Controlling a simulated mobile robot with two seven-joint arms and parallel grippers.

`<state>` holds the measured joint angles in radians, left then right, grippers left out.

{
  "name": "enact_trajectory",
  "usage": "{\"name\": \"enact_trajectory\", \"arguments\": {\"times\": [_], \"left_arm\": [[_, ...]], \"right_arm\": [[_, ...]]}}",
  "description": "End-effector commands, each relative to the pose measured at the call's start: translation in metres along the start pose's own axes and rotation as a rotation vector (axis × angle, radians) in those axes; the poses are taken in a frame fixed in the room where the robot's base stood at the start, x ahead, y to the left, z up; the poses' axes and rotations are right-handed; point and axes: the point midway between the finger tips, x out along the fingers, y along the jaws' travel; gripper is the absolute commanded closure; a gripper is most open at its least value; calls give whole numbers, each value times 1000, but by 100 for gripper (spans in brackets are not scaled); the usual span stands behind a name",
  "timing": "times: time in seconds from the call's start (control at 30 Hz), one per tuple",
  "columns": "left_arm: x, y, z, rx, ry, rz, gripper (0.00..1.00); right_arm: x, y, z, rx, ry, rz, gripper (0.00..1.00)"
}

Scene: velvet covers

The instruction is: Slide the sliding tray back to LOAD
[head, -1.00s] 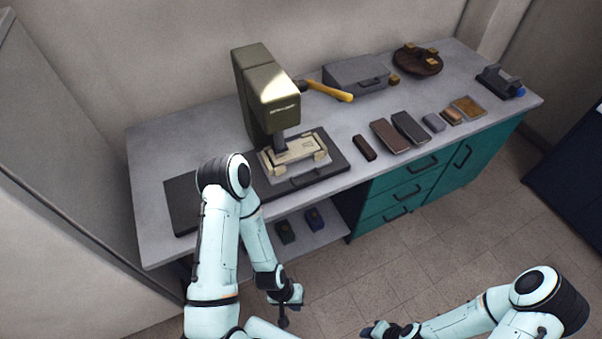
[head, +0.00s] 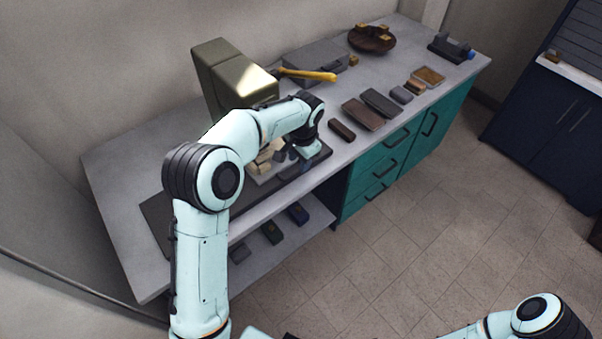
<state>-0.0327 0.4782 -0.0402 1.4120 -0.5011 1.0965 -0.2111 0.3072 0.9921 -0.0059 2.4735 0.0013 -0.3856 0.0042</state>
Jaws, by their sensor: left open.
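The olive press (head: 232,78) stands on the grey workbench. Under its head, the sliding tray with its cream block (head: 264,166) sits on a long dark base (head: 155,216). The left arm covers much of the tray, and its handle cannot be made out. My left gripper (head: 284,156) reaches down over the tray's right part, with its dark fingers open. Whether the fingers touch the tray or its handle cannot be told. The LOAD mark cannot be read. My right gripper is out of view; only part of its arm shows at the lower right.
A yellow-handled tool (head: 308,75) lies behind the tray beside a grey box (head: 322,58). A brown block (head: 341,130) and several other blocks lie to the right. Teal drawers (head: 375,170) are below. The floor in front is clear.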

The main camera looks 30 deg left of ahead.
Motion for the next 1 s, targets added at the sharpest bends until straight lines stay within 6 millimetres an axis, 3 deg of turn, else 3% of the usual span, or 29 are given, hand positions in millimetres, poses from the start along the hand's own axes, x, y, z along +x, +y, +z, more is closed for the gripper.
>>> {"name": "enact_trajectory", "arguments": {"times": [0.03, 0.1, 0.23, 0.37, 0.7, 1.0], "left_arm": [[-16, -8, 1, -1, -2, -24, 60], [-29, -15, 4, -1, -11, -42, 60], [-29, -19, 6, -2, -20, -50, 60], [-9, -19, 6, -2, -22, -48, 60], [63, -22, 8, -3, -22, -47, 60], [95, -24, 7, -3, -18, -47, 60]], "right_arm": [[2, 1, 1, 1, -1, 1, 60], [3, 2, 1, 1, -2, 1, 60], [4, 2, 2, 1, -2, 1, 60], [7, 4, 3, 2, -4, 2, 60], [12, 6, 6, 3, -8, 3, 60], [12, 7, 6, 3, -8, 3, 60]]}}
